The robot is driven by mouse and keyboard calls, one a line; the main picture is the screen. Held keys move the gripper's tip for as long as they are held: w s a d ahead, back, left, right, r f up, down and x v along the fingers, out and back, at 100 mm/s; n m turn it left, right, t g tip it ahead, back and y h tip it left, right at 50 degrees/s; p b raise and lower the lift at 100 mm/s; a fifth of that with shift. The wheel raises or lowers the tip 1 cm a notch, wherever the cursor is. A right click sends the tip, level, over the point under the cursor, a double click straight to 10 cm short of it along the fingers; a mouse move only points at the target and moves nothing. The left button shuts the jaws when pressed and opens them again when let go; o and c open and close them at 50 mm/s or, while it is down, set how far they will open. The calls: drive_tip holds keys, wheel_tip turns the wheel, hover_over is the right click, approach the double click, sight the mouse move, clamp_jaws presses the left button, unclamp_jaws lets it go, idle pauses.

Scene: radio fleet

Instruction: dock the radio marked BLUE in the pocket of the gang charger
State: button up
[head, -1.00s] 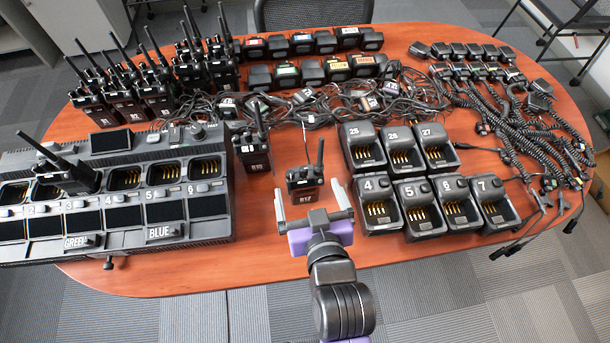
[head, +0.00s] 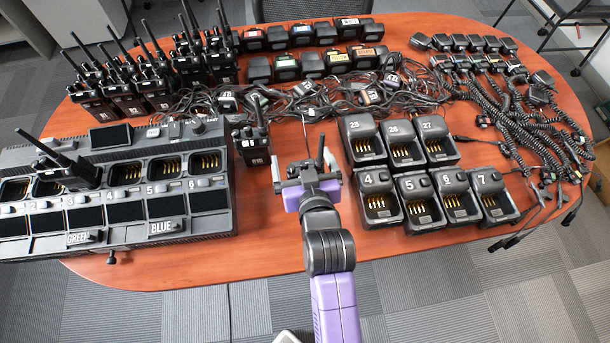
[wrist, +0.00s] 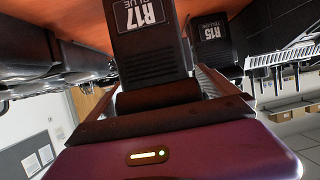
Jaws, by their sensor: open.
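The radio R17 marked BLUE (head: 306,168) stands upright on the table, its antenna up and its lower body partly hidden by my gripper (head: 304,176). My gripper is open, with a finger to each side of R17. In the wrist view, the R17 BLUE label (wrist: 146,22) is close in front of the palm. The gang charger (head: 222,222) is at the left. A BLUE tag (head: 165,227) sits on its front below pocket 5 (head: 164,169), which is empty. A radio (head: 68,166) stands tilted in a pocket further left.
Radio R15 (head: 252,146), labelled YELLOW in the wrist view (wrist: 214,42), stands between R17 and the charger. Single chargers (head: 380,207) are close on the right. Tangled cables (head: 290,103) lie behind. Several radios (head: 120,95) stand at the back left.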

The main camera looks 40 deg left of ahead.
drive_tip(key=c, duration=1.6)
drive_tip(key=shift+r, duration=0.1)
drive_tip(key=c, duration=0.4)
drive_tip(key=shift+o, duration=0.2)
